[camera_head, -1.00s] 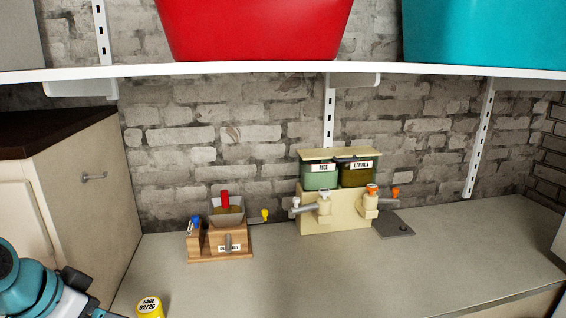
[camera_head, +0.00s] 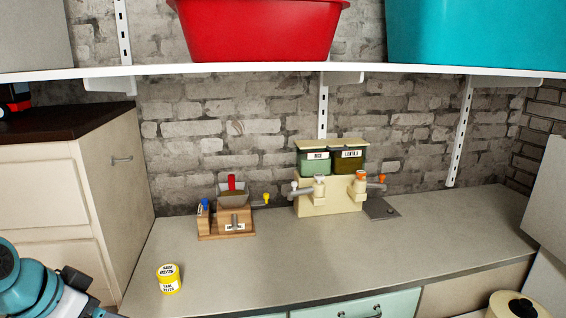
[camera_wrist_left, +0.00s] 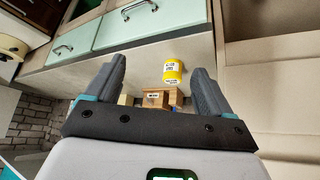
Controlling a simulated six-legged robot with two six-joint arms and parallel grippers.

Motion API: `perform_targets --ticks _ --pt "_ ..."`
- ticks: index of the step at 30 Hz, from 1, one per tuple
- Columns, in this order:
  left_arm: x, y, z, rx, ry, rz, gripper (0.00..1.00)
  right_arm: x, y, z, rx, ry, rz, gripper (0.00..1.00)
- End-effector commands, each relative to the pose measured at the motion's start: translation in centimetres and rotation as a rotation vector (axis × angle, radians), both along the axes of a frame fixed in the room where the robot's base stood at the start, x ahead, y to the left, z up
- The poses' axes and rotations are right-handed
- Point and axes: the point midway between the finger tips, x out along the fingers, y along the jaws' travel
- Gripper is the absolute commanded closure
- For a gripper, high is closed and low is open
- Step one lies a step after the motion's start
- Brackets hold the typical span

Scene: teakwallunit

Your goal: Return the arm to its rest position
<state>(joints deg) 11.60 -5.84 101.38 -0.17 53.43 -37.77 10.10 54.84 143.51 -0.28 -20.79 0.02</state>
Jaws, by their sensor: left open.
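My left arm (camera_head: 45,285) shows at the lower left of the head view, in teal and white; its fingertips are not clearly seen there. In the left wrist view my left gripper (camera_wrist_left: 160,75) is open, with its two grey fingers apart and nothing between them. A yellow jar (camera_head: 168,279) labelled sage stands upright on the counter, to the right of my left arm in the head view. The jar also shows beyond the fingers in the left wrist view (camera_wrist_left: 172,72). My right gripper is not in view.
The grey counter (camera_head: 300,262) is mostly clear. A wooden mill (camera_head: 226,228) and a dispenser (camera_head: 328,195) with rice and lentils bins stand near the brick wall. A cream cabinet (camera_head: 128,200) stands at the left. A white shelf (camera_head: 240,70) holds red and teal tubs.

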Motion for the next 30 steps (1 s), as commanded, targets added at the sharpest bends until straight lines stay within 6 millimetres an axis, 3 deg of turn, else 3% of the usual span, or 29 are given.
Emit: perform_targets --ticks 2,11,17,19,23,24,27,30 --pt "0.1 0.0 -0.1 0.0 0.001 0.0 0.18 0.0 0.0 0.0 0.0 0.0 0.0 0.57" --pt "3.3 -2.8 -9.2 -0.066 0.102 0.054 0.18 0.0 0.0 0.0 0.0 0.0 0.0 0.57" --pt "3.9 -5.7 -16.8 -0.115 0.186 0.105 0.18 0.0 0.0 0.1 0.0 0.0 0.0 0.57" --pt "3.5 -7.2 -20.4 -0.137 0.229 0.131 0.18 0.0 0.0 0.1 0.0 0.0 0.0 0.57" --pt "0.7 -11.1 -28.9 -0.188 0.341 0.197 0.18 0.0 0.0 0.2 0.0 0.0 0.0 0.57" --pt "-0.8 -12.4 -31.6 -0.203 0.379 0.222 0.18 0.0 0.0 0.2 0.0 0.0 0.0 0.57" --pt "-5.3 -15.6 -37.2 -0.236 0.47 0.288 0.18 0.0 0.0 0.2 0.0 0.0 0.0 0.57" --pt "-9.8 -17.9 -40.7 -0.259 0.545 0.346 0.18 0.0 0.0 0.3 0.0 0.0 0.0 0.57"
